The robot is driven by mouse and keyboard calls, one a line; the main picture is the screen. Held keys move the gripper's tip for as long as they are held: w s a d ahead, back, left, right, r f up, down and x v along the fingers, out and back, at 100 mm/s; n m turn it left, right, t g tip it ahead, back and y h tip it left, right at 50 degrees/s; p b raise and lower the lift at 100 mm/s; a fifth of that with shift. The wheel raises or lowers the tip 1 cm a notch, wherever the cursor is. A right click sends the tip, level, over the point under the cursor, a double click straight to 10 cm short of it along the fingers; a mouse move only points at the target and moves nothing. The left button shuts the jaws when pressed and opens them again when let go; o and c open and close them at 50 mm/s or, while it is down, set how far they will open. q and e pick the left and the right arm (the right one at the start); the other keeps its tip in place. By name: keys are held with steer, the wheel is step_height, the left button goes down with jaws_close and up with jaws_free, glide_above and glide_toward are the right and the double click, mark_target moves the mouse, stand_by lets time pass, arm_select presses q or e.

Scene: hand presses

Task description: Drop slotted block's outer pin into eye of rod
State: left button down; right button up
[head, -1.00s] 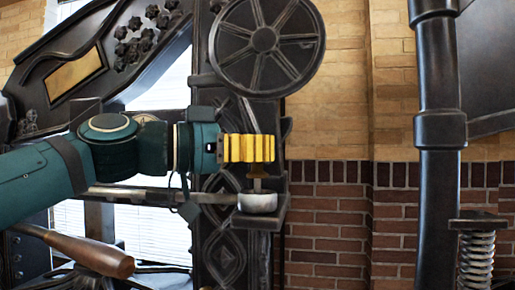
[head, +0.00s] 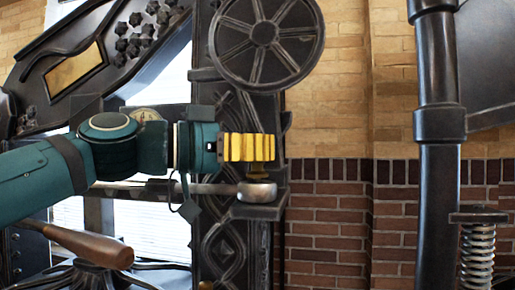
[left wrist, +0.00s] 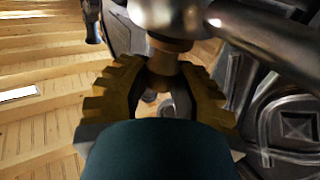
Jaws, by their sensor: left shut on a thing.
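My left gripper (head: 249,147) has yellow ribbed fingers shut on the slotted block (head: 257,171), a brass piece mostly hidden between them. Its lower part shows just beneath the fingers. The pale, rounded eye (head: 257,191) of the rod is directly below it; the rod (head: 215,188) runs nearly level to the left. In the left wrist view, the block's brass part (left wrist: 163,64) sits between the fingers (left wrist: 160,95), close against the metal eye (left wrist: 165,14). The outer pin is not clearly visible, and I cannot tell whether it is inside the eye. My right gripper is not in view.
A dark bracket (head: 255,211) lies just under the eye. A spoked wheel (head: 264,34) stands above the gripper on the press frame. A wooden handle (head: 95,245) is at lower left. A dark column (head: 438,180) and a spring (head: 477,255) stand at the right.

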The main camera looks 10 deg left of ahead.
arm_select(q)
steer(key=shift+c, duration=0.3)
jaws_free()
steer(key=shift+r, duration=0.2)
stand_by(0.7)
steer(key=shift+r+p, duration=1.85)
steer(key=shift+r, duration=0.5)
